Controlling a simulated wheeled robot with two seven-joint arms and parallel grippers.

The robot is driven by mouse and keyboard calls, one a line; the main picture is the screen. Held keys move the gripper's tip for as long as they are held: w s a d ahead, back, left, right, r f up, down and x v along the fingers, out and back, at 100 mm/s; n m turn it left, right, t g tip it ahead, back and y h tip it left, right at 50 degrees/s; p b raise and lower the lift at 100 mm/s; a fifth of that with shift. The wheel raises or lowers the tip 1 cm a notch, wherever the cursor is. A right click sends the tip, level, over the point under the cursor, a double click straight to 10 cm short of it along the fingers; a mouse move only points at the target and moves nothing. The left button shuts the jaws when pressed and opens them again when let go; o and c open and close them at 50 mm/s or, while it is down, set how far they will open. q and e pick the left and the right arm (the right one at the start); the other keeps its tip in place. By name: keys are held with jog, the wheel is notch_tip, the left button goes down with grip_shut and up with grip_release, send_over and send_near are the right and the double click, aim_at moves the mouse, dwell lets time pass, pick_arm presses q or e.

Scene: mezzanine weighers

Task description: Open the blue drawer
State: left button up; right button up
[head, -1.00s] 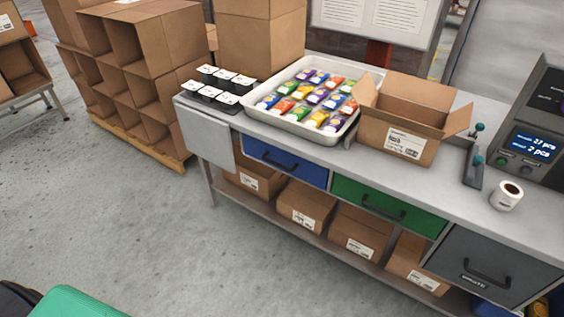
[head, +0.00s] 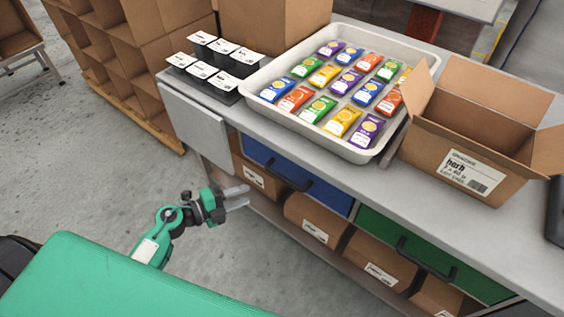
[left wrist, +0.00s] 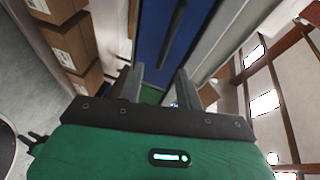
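The blue drawer (head: 318,196) is shut in the front of the workbench, under the tray. Its dark bar handle (head: 281,173) runs across its front. My left gripper (head: 242,197) is in front of the bench to the left of the drawer, its two fingers apart and empty, not touching the handle. In the left wrist view, the blue drawer front (left wrist: 160,25) and its dark handle (left wrist: 174,35) lie beyond the two open fingers (left wrist: 157,80). My right gripper is in neither view.
A green drawer (head: 420,252) is to the right of the blue one. Cardboard boxes (head: 318,219) sit on the shelf below. On the bench stand a white tray (head: 290,123) of colourful packets, black cups (head: 212,85) and an open carton (head: 440,150). Floor in front is clear.

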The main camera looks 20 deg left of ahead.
aim_at(283, 177)
pick_arm(q)
jog(key=shift+m+h, duration=0.3)
jog(key=shift+m, duration=0.2)
jog(key=x, duration=0.9)
jog(key=r+p+x, duration=0.1)
jog(key=x, duration=0.4)
grip_shut()
